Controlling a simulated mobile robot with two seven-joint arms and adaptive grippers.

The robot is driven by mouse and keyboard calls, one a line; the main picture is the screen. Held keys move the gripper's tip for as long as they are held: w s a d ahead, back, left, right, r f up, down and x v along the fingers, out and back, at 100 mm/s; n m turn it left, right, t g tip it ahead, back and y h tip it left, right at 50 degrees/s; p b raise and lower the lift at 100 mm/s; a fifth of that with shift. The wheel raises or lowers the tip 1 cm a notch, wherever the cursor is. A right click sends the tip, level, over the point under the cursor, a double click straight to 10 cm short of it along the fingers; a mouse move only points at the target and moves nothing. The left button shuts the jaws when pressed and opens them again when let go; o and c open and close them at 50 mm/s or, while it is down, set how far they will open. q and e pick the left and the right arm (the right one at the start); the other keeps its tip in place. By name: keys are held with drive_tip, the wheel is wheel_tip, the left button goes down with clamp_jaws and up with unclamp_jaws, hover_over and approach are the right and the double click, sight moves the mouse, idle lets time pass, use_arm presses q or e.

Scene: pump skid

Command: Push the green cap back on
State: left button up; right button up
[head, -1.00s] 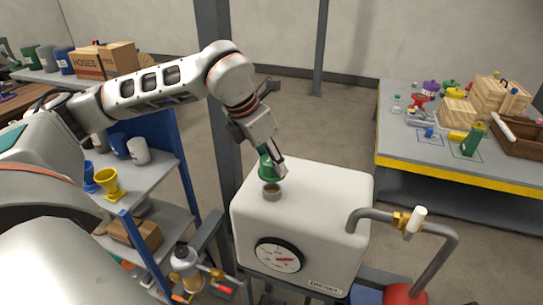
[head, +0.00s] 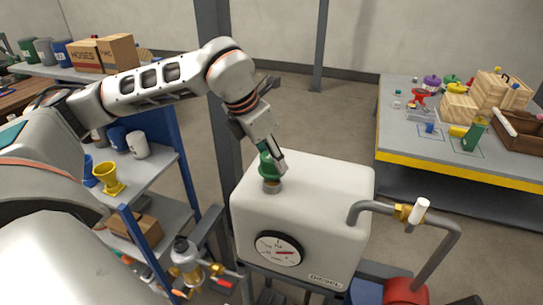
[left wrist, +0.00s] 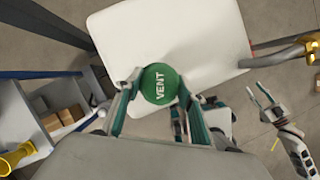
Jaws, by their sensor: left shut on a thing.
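The green cap (head: 268,166), marked VENT, is held in my left gripper (head: 272,158). In the left wrist view the cap (left wrist: 160,84) sits upright between the two fingers, its lettering facing the camera. The neck's opening is hidden under the cap. My right gripper (left wrist: 263,98) shows at the right of the left wrist view, fingers apart and empty.
A bent grey pipe (head: 445,240) with a brass valve (head: 404,213) rises at the tank's right. A dial gauge (head: 279,249) is on its front. A shelf rack (head: 150,180) stands left, a cluttered table (head: 450,173) right. The tank top around the neck is clear.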

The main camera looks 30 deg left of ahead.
use_arm(q)
drive_tip(key=shift+f, duration=0.1)
idle(0.6)
drive_tip(key=shift+f+b, duration=0.65)
drive_tip(key=shift+f+b, duration=0.5)
drive_tip(key=shift+f, duration=0.1)
drive_tip(key=shift+f, duration=0.35)
idle(0.4)
drive_tip(key=o, duration=1.4)
drive_tip(key=v, duration=1.2)
